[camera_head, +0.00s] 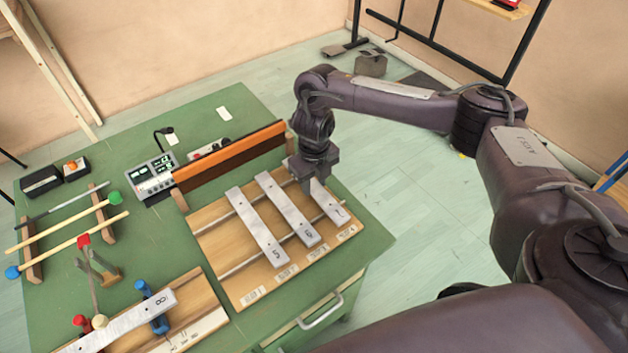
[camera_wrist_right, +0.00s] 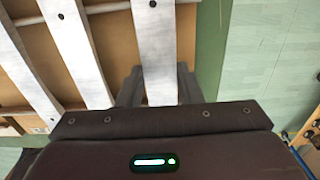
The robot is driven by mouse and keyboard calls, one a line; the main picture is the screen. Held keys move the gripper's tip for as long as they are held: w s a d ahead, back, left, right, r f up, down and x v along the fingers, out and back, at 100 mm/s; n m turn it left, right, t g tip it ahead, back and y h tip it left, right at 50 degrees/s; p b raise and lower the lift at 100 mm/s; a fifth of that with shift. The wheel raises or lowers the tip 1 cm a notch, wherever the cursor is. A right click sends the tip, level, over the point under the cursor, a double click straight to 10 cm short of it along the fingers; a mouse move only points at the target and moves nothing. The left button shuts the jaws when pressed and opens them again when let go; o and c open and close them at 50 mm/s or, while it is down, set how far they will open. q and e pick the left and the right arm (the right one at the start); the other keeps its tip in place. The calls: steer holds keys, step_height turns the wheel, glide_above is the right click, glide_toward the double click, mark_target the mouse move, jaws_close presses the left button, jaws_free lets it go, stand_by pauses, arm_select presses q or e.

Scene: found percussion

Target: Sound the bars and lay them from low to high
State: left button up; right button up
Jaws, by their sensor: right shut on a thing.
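A wooden rack (camera_head: 213,236) on the green table carries three metal bars side by side on two rails. The left bar (camera_head: 257,228) reads 5, the middle bar (camera_head: 287,209) has a digit that I cannot read surely, and the right bar (camera_head: 329,203) has an unclear mark. My right gripper (camera_head: 312,180) is shut on the far part of the right bar; in the right wrist view its fingers (camera_wrist_right: 158,88) stand on both sides of this bar (camera_wrist_right: 155,45). A bar marked 8 (camera_head: 122,318) lies across the stand (camera_head: 203,294) at the front left. My left gripper is not in view.
Mallets with green (camera_head: 115,198), blue (camera_head: 12,272) and red (camera_head: 84,239) heads lie at the left. A meter with a lit screen (camera_head: 153,177) and an orange-faced rail (camera_head: 232,158) stand behind the rack. Paper labels line the rack's front edge. The table's right edge is close.

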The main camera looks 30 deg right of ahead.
steer(key=shift+f, duration=0.2)
steer(key=o, duration=1.2)
step_height(320, 180, up, 8)
steer(key=shift+f+p, duration=0.1)
steer(key=shift+p, duration=0.8)
